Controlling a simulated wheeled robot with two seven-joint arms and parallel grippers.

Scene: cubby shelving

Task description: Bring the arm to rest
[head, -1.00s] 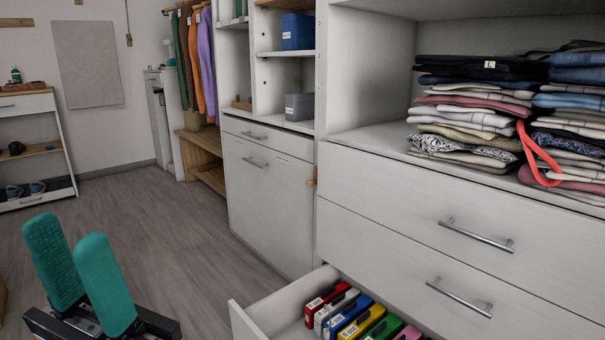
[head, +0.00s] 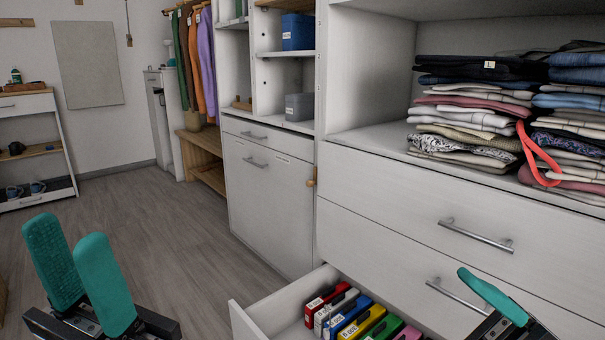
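My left gripper (head: 80,262) is at the lower left of the head view, with its two teal fingers upright over the floor. The fingers stand a little apart with nothing seen between them, and it touches nothing. My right gripper (head: 494,296) shows at the lower right, in front of the lower closed drawer and its handle. One teal finger shows clearly there; the rest is cut off by the bottom edge, so its opening cannot be judged.
An open drawer (head: 247,323) at the bottom centre holds several coloured labelled boxes (head: 351,325). Closed white drawers (head: 390,206) rise behind it, with folded clothes (head: 466,116) on the shelf above. The wooden floor (head: 150,225) at left is clear.

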